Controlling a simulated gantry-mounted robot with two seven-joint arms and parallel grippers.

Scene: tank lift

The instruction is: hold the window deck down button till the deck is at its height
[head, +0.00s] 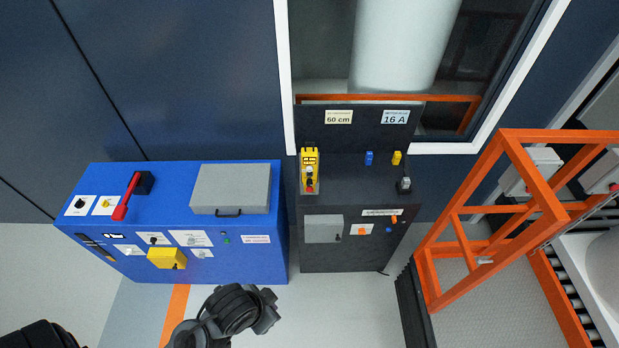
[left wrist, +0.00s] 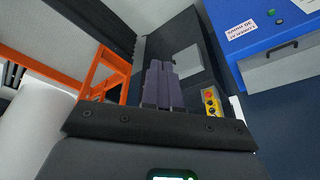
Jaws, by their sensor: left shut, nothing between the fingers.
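A yellow button box (head: 309,172) with a red button and other small controls stands at the left of the dark console (head: 352,240). It also shows in the left wrist view (left wrist: 211,102), right of my fingers. I cannot read which button is the window deck down button. Signs above the console read 60 cm (head: 339,117) and 16 A (head: 396,117). My left gripper (head: 268,310) is in front of the console's lower left, well apart from the box; its fingers (left wrist: 160,70) are together and empty. My right gripper is not in view.
A blue cabinet (head: 110,225) with a red lever (head: 127,196) and a yellow switch box (head: 167,258) stands at left. An orange frame (head: 450,262) stands at right. A window (head: 510,75) behind the console shows a pale cylinder (head: 400,45) and an orange rail. The floor in front is clear.

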